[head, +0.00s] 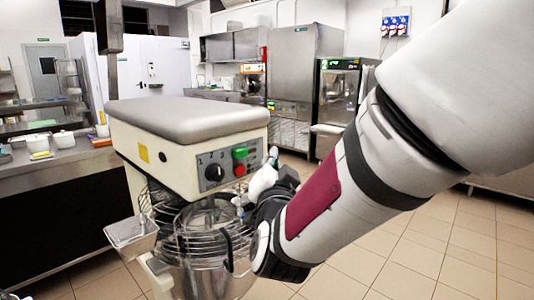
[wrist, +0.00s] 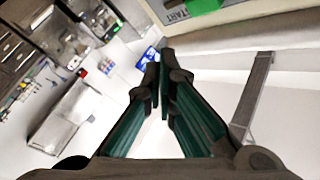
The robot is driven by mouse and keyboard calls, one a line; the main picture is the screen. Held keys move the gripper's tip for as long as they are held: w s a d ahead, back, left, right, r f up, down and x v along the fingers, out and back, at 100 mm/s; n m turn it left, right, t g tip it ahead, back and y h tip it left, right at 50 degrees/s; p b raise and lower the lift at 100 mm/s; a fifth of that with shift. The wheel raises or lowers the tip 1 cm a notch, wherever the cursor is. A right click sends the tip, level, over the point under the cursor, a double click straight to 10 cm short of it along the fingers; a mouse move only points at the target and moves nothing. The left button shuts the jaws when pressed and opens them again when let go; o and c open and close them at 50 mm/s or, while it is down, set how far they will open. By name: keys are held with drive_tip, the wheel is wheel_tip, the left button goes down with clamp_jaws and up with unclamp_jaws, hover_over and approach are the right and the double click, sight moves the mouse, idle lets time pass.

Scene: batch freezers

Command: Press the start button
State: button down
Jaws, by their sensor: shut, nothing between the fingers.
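The start button is the green button (head: 240,153) on the front panel of a cream mixer (head: 160,120) in the head view. A red button (head: 240,170) sits just below it, and a black dial (head: 214,172) is to the left. In the wrist view the green button (wrist: 203,5) is cut off by the top edge, beside a label reading START (wrist: 172,14). My gripper (wrist: 163,48) is shut and empty, its tips below the label in the picture. In the head view my arm hides most of my gripper, close to the panel's right side.
A wire guard (head: 205,240) and steel bowl (head: 215,275) are under the mixer head. A counter (head: 60,165) with containers stands at the left. Steel machines (head: 300,75) line the back. Tiled floor (head: 400,250) is open at the right.

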sight(240, 153)
drive_tip(key=shift+w+a, duration=0.8)
drive_tip(key=shift+a, duration=0.2)
drive_tip(key=shift+w+a, duration=0.75)
drive_tip(key=shift+a, duration=0.25)
drive_tip(key=shift+w+a+b, duration=0.1)
drive_tip(key=shift+a+b, duration=0.05)
drive_tip(key=shift+b, duration=0.2)
drive_tip(key=shift+w+a, duration=0.2)
